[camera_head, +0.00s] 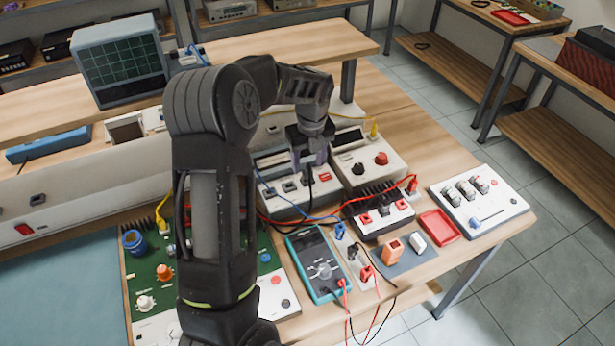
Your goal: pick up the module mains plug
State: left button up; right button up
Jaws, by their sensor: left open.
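My left gripper (308,158) is open and points down over the front of a white bench unit (270,172) on the wooden workbench. A small dark plug-like piece with a black cord (309,180) shows just below the fingertips. I cannot tell whether it is the module mains plug, or whether the fingers touch it. The black finned module (378,212) stands to the right and nearer, with red terminals and red and black leads at it. My left arm hides part of the bench. My right gripper is not in view.
A teal multimeter (320,265) lies in front, with loose red, blue and black leads nearby. A green circuit board (150,262) is at left, a red tray (439,227) and white switch panel (480,200) at right. A second white unit (366,158) stands close beside the gripper.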

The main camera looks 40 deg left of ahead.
aim_at(307, 170)
pick_arm(q)
jog(key=f+b, duration=0.1)
jog(key=f, duration=0.2)
jog(key=f+b, duration=0.1)
jog(key=shift+w+a+f+b, duration=0.2)
jog(key=shift+a+f+b, duration=0.05)
jog(key=shift+f+b, duration=0.1)
jog(key=shift+r, duration=0.15)
grip_shut()
dwell(0.4)
